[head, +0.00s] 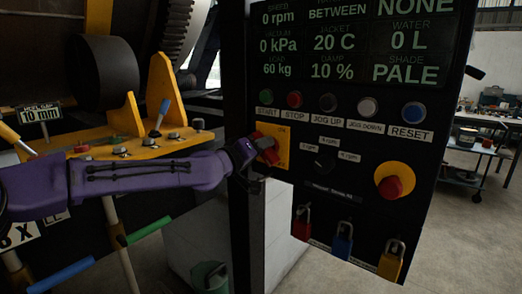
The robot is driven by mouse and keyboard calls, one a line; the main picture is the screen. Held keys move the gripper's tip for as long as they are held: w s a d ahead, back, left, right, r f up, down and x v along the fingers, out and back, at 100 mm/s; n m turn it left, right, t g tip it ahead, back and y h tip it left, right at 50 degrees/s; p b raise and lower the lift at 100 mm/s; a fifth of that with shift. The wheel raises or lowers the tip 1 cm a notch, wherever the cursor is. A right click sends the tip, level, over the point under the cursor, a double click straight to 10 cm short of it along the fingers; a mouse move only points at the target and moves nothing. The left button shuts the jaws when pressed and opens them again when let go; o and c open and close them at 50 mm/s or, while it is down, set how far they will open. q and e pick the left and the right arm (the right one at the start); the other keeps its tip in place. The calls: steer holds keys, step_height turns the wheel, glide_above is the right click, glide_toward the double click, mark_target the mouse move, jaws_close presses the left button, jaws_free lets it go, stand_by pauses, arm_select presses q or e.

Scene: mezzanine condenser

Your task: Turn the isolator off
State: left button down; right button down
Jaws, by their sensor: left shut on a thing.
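The isolator (284,156) is a red rotary handle on a yellow plate, at the left side of the black control panel (340,190). My left gripper (262,150) is at the end of a purple arm coming in from the left. It is shut on the red handle, and its fingers partly hide it. The handle looks slanted; its on or off setting cannot be read. The panel's display (350,42) is lit, with readings such as 0 rpm and 60 kg. My right gripper is not in view.
Push buttons sit in a row above, including a green one (266,97). A red emergency stop (390,187) on yellow is at the right. Red, blue and yellow padlocks (343,241) hang along the bottom. Yellow machinery (150,110) stands at the left.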

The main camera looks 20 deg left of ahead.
arm_select(q)
steer(key=shift+f, duration=0.1)
stand_by(0.3)
steer(key=c, duration=0.9)
jaws_free()
steer(key=p+v, duration=0.3)
steer(key=v, duration=0.7)
steer(key=shift+s+p, duration=0.25)
steer(key=shift+p, duration=0.1)
